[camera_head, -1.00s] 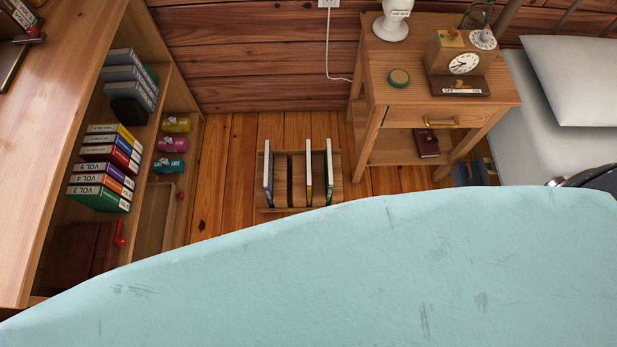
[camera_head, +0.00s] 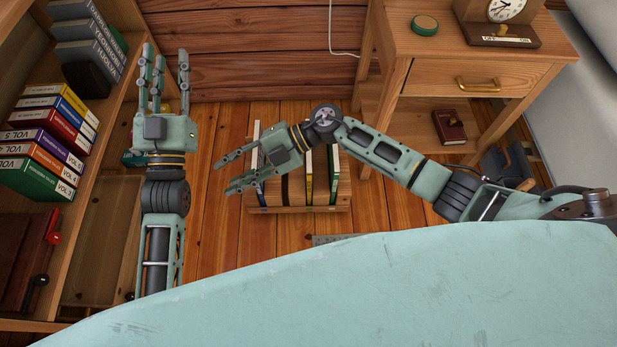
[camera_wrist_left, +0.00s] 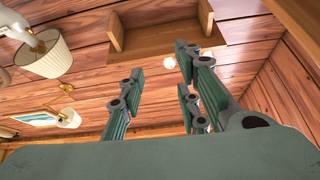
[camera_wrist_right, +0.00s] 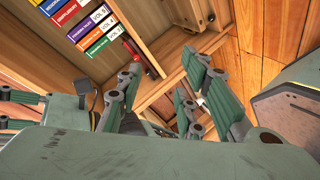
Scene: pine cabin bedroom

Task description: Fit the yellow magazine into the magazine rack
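The wooden magazine rack (camera_head: 297,209) stands on the floor in the middle of the head view. Several thin upright magazines are in it, with a dark slot among them. One magazine with a yellowish spine (camera_head: 309,190) stands in its middle; I cannot tell for sure whether it is the yellow magazine. My right gripper (camera_head: 225,175) is above the left part of the rack, open and empty, pointing left and covering part of the rack. My left gripper (camera_head: 165,57) is open and empty, left of the rack beside the shelf, fingers toward the back wall.
A shelf unit (camera_head: 105,214) with books (camera_head: 45,140) and binders stands on the left, close to my left arm. A nightstand (camera_head: 480,55) with a drawer stands at back right. A flat grey strip (camera_head: 335,239) lies on the floor before the rack. Floor between shelf and rack is clear.

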